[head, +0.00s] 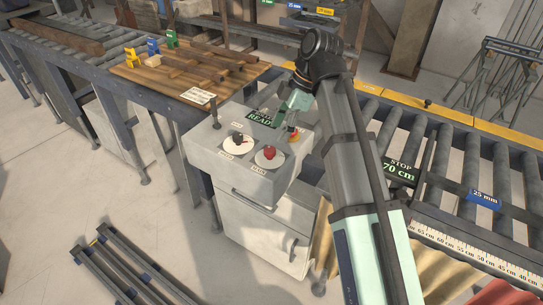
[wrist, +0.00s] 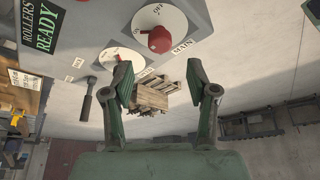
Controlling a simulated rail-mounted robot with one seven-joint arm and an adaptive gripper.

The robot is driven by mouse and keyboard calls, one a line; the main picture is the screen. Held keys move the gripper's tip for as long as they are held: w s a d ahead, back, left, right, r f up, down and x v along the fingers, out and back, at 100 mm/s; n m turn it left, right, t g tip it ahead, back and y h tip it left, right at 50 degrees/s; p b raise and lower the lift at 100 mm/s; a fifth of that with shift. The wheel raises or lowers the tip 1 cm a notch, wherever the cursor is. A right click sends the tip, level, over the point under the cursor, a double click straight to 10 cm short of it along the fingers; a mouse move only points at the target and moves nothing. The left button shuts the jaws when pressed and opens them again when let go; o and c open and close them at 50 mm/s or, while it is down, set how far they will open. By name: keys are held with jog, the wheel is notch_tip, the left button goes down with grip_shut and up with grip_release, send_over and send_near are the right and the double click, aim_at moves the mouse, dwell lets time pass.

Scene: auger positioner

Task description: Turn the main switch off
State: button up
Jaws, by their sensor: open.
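The main switch is a red knob (head: 269,154) on a white dial, on the sloped top of a grey control box (head: 215,160). In the wrist view the red knob (wrist: 158,41) sits at the top, beside a MAIN label (wrist: 182,48) and small ON/OFF lettering.
A second white dial (head: 237,143) with a black knob is left of the main switch. A black lever (head: 214,116) stands at the box's left. A green READY display (head: 262,118) is behind the dials. Roller conveyors (head: 450,150) flank the box; a wooden board (head: 190,75) holds wood pieces.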

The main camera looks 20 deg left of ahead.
aim_at(270, 150)
jog(key=p+x, duration=0.1)
jog(key=x, duration=0.4)
jog(key=shift+s+f, duration=0.1)
jog(key=shift+x, duration=0.8)
grip_shut()
